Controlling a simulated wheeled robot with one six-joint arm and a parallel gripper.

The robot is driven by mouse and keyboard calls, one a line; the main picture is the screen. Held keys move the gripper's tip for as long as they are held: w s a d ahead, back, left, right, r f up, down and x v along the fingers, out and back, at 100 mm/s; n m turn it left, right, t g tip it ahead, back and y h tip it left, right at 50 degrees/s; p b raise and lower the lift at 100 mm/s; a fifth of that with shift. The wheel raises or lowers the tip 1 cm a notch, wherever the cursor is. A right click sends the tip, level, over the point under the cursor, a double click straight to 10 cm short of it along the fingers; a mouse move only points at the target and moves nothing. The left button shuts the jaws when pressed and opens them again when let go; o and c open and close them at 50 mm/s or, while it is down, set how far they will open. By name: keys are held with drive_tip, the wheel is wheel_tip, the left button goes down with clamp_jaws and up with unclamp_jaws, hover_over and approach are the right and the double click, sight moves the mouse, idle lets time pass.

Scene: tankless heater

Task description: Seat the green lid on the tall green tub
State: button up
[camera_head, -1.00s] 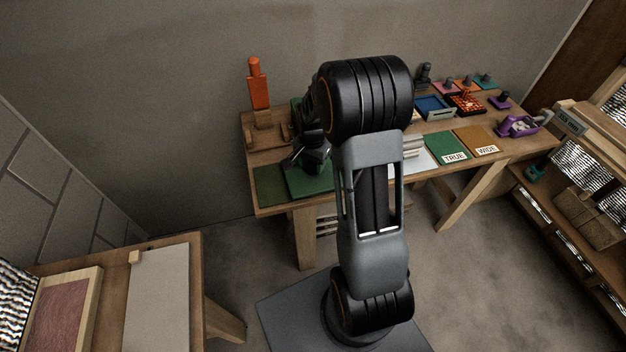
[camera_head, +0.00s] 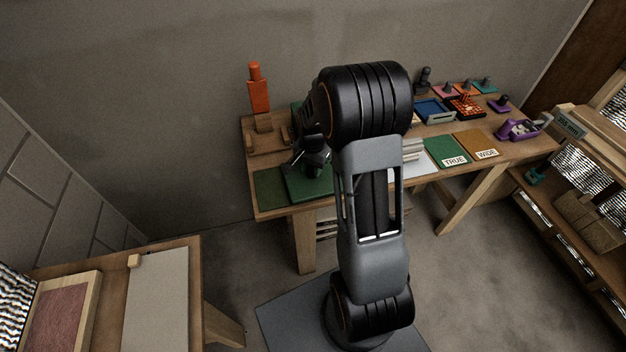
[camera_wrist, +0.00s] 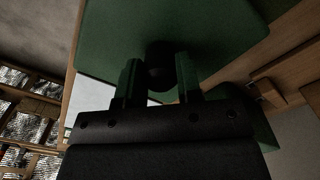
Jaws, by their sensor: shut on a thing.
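My gripper (camera_wrist: 160,82) is shut on the dark knob (camera_wrist: 159,60) of the green lid (camera_wrist: 180,30) in the wrist view. The lid is a broad flat plate with rounded corners and fills the top of that view. In the head view my gripper (camera_head: 312,162) is over a green slab (camera_head: 308,188) at the left front of the workbench. I cannot tell whether the lid touches the tub.
A dark green mat (camera_head: 269,190) lies at the workbench's left front corner. An orange bottle-like object (camera_head: 258,92) stands behind it near a wooden holder (camera_head: 262,138). Green TRUE (camera_head: 445,150) and brown WIDE (camera_head: 474,140) panels, a blue tray (camera_head: 434,110) and a purple object (camera_head: 518,129) lie farther right.

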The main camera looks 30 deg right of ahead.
drive_tip(key=shift+r, duration=0.25)
drive_tip(key=shift+r+p, duration=0.65)
drive_tip(key=shift+r, duration=0.1)
drive_tip(key=shift+r, duration=0.2)
drive_tip(key=shift+r+p, duration=1.9)
drive_tip(key=shift+r, duration=0.45)
